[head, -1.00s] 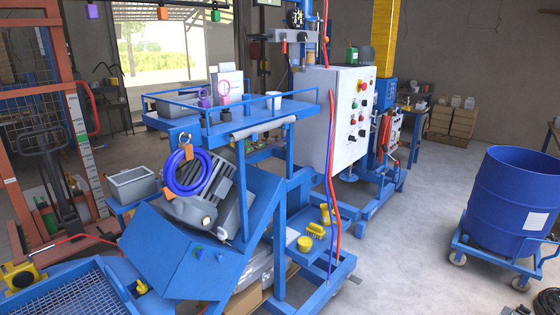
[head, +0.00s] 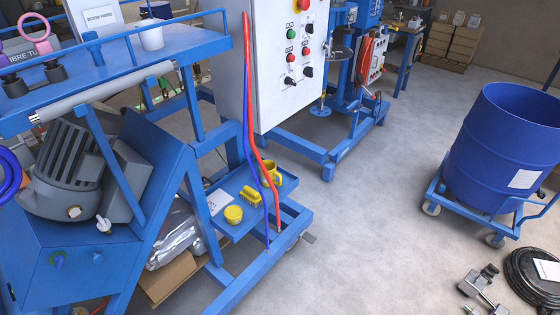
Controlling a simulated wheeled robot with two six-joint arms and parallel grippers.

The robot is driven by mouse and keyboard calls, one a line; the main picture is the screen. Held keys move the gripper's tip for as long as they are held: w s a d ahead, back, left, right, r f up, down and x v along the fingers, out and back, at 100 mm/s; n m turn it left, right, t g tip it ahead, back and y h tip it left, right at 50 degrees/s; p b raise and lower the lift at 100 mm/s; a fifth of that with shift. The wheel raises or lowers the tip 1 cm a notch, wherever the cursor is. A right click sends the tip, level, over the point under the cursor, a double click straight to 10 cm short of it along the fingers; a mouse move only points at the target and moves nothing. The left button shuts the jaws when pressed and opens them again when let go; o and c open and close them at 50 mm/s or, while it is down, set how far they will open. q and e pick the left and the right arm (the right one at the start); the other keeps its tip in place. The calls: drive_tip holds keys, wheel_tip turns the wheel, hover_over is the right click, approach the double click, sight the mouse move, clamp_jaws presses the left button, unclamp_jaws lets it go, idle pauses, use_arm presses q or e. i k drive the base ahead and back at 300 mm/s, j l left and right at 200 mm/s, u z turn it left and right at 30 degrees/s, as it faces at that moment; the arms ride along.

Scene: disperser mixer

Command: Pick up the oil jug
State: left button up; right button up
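A small yellow vessel with a handle (head: 269,173), which looks like the oil jug, stands on the low blue shelf (head: 224,227) of the machine frame in the head view. The red and blue hoses hang just in front of it and cover part of it. A yellow brush (head: 250,196) and a round yellow tin (head: 233,214) are beside it on the same shelf. Neither of my grippers shows in the head view.
Red and blue hoses (head: 248,110) hang from the control cabinet (head: 272,60) past the shelf. A blue drum (head: 505,145) stands on a dolly at the right. A coiled black cable (head: 535,275) and grey metal part (head: 478,287) lie on the floor. The middle floor is clear.

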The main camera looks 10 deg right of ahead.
sight(271, 166)
drive_tip(key=i+l, duration=0.3)
drive_tip(key=i+l+u, duration=0.1)
drive_tip(key=i+l, duration=0.2)
drive_tip(key=l, duration=0.25)
drive_tip(key=i+l, duration=0.3)
drive_tip(key=i+l+u, duration=0.1)
drive_tip(key=i+l, duration=0.15)
drive_tip(key=l, duration=0.3)
